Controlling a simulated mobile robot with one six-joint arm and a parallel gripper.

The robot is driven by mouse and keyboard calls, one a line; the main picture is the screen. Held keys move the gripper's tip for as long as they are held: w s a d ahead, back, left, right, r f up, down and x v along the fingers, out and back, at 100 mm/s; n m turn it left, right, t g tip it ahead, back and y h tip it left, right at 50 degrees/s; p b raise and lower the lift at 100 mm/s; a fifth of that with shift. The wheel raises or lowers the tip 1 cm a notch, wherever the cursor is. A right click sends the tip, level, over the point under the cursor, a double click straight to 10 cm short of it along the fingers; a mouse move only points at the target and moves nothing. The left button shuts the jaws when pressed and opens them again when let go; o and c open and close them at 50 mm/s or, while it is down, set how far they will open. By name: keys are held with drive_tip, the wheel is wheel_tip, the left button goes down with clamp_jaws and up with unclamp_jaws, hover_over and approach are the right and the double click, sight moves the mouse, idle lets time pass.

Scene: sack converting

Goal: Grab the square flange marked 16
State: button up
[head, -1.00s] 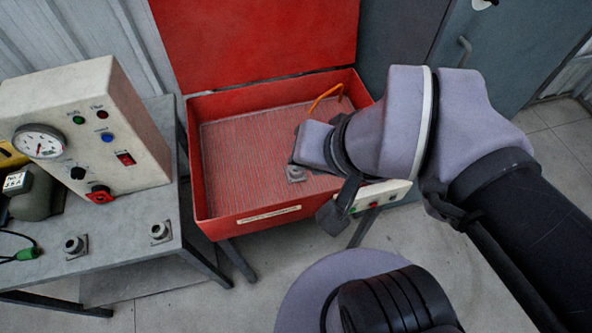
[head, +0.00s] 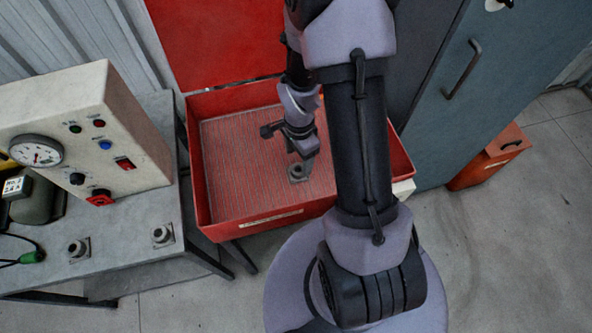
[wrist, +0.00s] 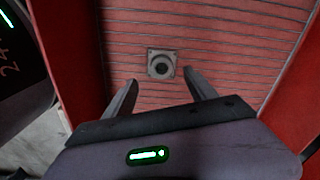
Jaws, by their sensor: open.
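A grey square flange with a round raised neck and a dark bore (head: 297,173) lies on the ribbed floor of the red tub. It also shows in the wrist view (wrist: 161,65), just beyond my fingertips. No mark can be read on it. Two similar square flanges stand on the grey bench at left, one nearer the front left (head: 77,248) and one near the corner (head: 162,235); their marks are unreadable too. My gripper (wrist: 160,77) is open and empty, its fingers spread on either side of the line to the tub flange. In the head view it hangs over that flange.
The red tub (head: 255,222) has raised walls close around my gripper and an open lid (head: 215,40) behind. A control box (head: 85,135) stands on the bench (head: 150,262). A grey cabinet (head: 480,110) and a red box (head: 490,160) are at right.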

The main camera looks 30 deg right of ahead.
sight(299, 168)
drive_tip(key=f+b, duration=0.1)
drive_tip(key=f, duration=0.2)
drive_tip(key=f+b, duration=0.1)
drive_tip(key=f, duration=0.2)
drive_tip(key=shift+w+d+f, duration=0.15)
drive_tip(key=shift+w+f, duration=0.05)
drive_tip(key=shift+f, duration=0.05)
drive_tip(key=shift+r, duration=0.15)
drive_tip(key=shift+c, duration=0.9)
clamp_jaws()
